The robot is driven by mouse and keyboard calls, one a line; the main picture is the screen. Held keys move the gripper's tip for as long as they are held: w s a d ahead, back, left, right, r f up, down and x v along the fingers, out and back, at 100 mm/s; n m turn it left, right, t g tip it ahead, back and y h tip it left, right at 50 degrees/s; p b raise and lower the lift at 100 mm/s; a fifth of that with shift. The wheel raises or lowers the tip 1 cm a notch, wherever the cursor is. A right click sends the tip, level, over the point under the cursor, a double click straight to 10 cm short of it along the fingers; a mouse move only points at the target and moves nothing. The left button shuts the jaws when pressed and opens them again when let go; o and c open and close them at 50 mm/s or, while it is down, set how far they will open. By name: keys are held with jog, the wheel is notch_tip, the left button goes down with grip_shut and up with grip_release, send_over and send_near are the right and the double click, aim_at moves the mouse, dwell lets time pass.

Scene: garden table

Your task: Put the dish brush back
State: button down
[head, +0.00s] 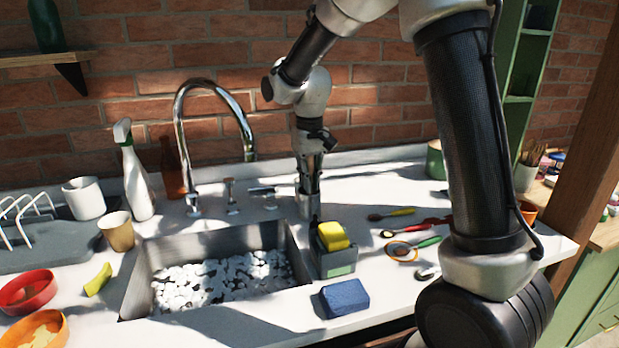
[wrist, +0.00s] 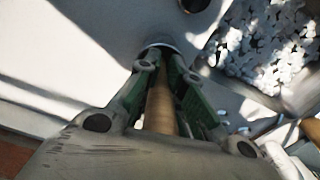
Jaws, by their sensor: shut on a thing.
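My gripper (head: 309,208) points down just behind the grey caddy (head: 336,263), near the sink's back right corner. In the wrist view, my gripper (wrist: 165,62) is shut on the dish brush's wooden handle (wrist: 160,108), which runs lengthwise between the fingers. The brush's far end is mostly hidden by the fingers, and I cannot make the brush out in the head view. The caddy holds a yellow sponge (head: 332,236) in its top. I cannot tell whether the brush is inside the caddy or behind it.
The sink (head: 135,290) with white suds lies left of the caddy, below a chrome faucet (head: 180,115). A blue sponge (head: 345,298) lies in front of the caddy. Several utensils lie to the right. A spray bottle (head: 137,183) and cups stand at the left.

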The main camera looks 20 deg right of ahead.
jog(key=shift+f, duration=0.1)
jog(key=c, duration=1.8)
grip_release()
jog(key=shift+r, duration=5.55)
